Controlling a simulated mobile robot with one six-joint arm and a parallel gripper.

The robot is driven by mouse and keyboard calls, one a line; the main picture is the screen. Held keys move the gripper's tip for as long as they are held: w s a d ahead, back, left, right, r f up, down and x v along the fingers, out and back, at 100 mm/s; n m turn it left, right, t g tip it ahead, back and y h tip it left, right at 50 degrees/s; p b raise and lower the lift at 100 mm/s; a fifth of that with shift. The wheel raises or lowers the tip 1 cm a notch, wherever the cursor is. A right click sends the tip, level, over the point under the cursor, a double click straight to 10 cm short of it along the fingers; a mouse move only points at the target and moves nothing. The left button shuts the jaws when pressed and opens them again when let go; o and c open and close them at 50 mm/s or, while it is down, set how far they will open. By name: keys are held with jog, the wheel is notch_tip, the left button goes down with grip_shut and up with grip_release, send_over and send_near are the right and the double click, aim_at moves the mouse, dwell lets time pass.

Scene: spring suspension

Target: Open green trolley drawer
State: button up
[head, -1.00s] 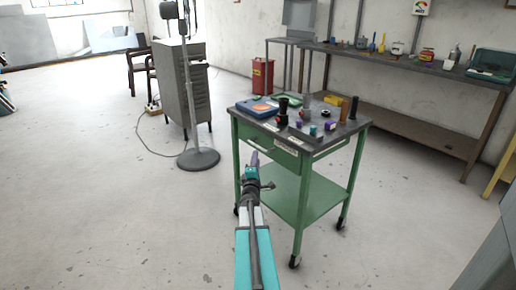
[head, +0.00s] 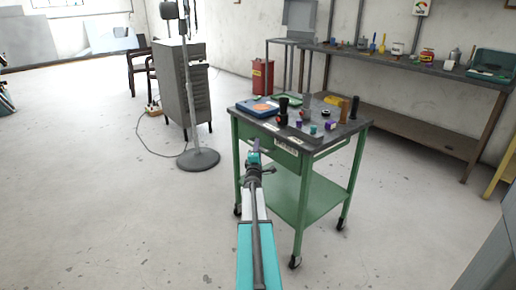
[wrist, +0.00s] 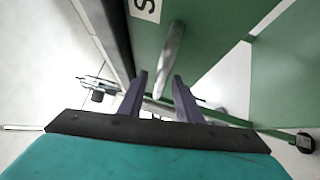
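The green trolley (head: 318,197) stands in the middle of the head view, with a dark top. Its green drawer front (head: 285,154) faces me and looks shut, though my arm partly hides it. My gripper (head: 256,147) is in front of this face. In the wrist view the green front (wrist: 205,30) fills the upper part, with a white label at the top. A pale metal handle (wrist: 173,48) stands out from it. My open gripper (wrist: 159,82) has its two dark fingers apart, and the handle's lower end appears between them. Contact is not clear.
Tools and small parts crowd the trolley top, including a blue tray (head: 257,107). A pole stand (head: 198,159) and grey cabinet (head: 185,90) are to the left. A long workbench (head: 440,72) lines the back right.

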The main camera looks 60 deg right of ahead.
jog(key=shift+w+d, duration=0.25)
jog(key=shift+d, duration=0.2)
grip_shut()
jog(key=shift+s, duration=0.15)
